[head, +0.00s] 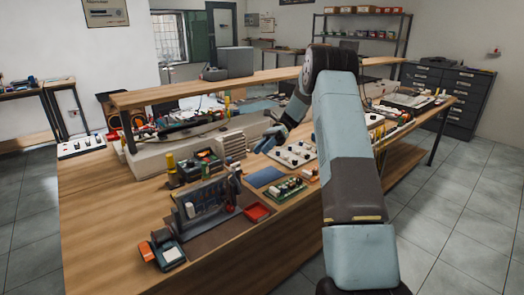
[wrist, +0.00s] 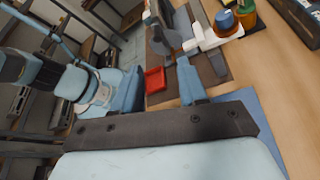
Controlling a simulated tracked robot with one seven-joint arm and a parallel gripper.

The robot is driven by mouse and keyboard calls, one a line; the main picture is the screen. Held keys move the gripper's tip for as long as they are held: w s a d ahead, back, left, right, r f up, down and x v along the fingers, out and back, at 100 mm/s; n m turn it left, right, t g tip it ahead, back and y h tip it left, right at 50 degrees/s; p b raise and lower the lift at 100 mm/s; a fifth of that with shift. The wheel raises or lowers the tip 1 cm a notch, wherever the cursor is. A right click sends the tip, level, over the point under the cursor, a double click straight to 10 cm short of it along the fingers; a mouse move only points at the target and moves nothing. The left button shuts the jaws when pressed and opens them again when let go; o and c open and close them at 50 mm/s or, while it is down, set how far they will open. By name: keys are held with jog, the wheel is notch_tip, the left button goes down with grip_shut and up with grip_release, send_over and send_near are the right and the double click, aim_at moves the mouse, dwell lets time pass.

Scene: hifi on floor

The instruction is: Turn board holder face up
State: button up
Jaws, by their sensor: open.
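My gripper (head: 266,140) reaches over the bench to the left of my arm, its fingers apart and empty. In the wrist view its two blue fingers (wrist: 160,88) stand apart, with a small red tray (wrist: 155,79) showing beyond the gap. A grey upright rack (head: 205,204) on a dark mat at the front of the bench may be the board holder. A green circuit board (head: 284,190) lies to its right. I cannot tell for certain which thing is the board holder or which face is up. My gripper touches neither in the head view.
The red tray (head: 257,211) lies right of the rack. A blue mat (head: 264,177) and a white panel with dark knobs (head: 288,154) lie nearer my gripper. An orange-and-grey device (head: 163,249) is at front left. A raised wooden shelf (head: 210,90) runs behind. Bare wood (head: 95,225) is at left.

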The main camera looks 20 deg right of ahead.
jog(key=shift+s+a, duration=0.1)
jog(key=shift+a, duration=0.1)
jog(key=shift+c, duration=1.2)
jog(key=s+a+m+h, duration=0.1)
jog(key=s+a+r+m+t+h, duration=0.1)
jog(key=s+a+r+m+t, duration=0.1)
jog(key=a, duration=0.1)
jog(key=shift+m+h, duration=0.4)
grip_shut()
jog(key=s+a+r+m+t+h, duration=0.1)
jog(key=s+r+m+t+h, duration=0.2)
jog(key=s+m+t+h, duration=0.25)
jog(key=s+a+r+m+t+h, duration=0.2)
jog(key=s+r+m+t, duration=0.3)
jog(key=s, duration=0.4)
jog(key=w+a+r+x, duration=0.1)
jog(key=x, duration=1.3)
jog(key=shift+w+y, duration=0.35)
